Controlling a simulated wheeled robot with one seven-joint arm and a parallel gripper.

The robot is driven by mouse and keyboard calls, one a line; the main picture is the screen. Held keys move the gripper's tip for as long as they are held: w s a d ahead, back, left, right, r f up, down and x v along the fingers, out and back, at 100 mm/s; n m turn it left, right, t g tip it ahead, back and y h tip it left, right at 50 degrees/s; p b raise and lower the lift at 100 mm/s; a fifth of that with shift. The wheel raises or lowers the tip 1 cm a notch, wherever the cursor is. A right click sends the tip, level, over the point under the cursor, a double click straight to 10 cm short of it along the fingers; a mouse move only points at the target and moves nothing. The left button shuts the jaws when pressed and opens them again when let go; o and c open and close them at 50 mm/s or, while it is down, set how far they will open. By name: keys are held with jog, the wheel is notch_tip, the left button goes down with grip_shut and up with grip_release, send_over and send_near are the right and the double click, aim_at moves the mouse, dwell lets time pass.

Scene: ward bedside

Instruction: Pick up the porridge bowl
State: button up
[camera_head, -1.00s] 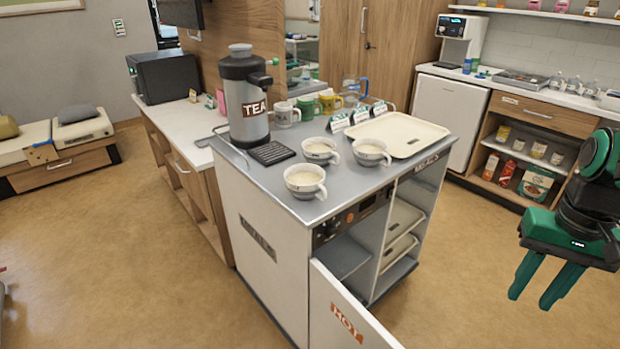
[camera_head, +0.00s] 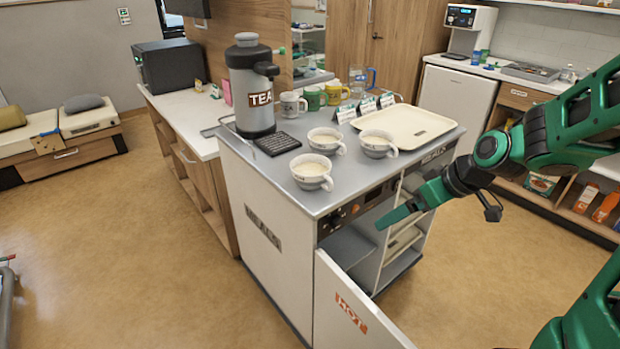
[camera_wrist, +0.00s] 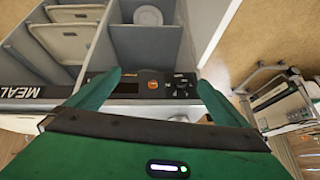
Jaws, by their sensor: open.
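Three white handled bowls with pale contents stand on the grey trolley top (camera_head: 330,195): a front bowl (camera_head: 311,172), a back bowl (camera_head: 326,141) and a right bowl (camera_head: 377,144). I cannot tell their contents apart. My green gripper (camera_head: 390,219) is open and empty, in front of the trolley's open shelf side, lower in the picture than the bowls and touching none. In the wrist view my gripper (camera_wrist: 160,84) has its fingers spread, with the trolley's control panel (camera_wrist: 145,84) beyond them.
A cream tray (camera_head: 408,124), a TEA urn (camera_head: 251,88), mugs and small label cards share the trolley top. The HOT door (camera_head: 350,310) hangs open at the front. A white plate (camera_wrist: 148,15) sits inside the trolley.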

jog(key=w+a+n+t+y, duration=0.1)
jog(key=w+a+n+y, duration=0.15)
jog(key=w+a, duration=0.4)
jog(key=n+t+y, duration=0.2)
jog(key=t+y, duration=0.1)
send_near(311, 171)
jog(key=shift+m, duration=0.25)
jog(key=x, duration=1)
jog(key=shift+f, duration=0.45)
jog(key=c, duration=1.3)
jog(key=shift+r, duration=0.2)
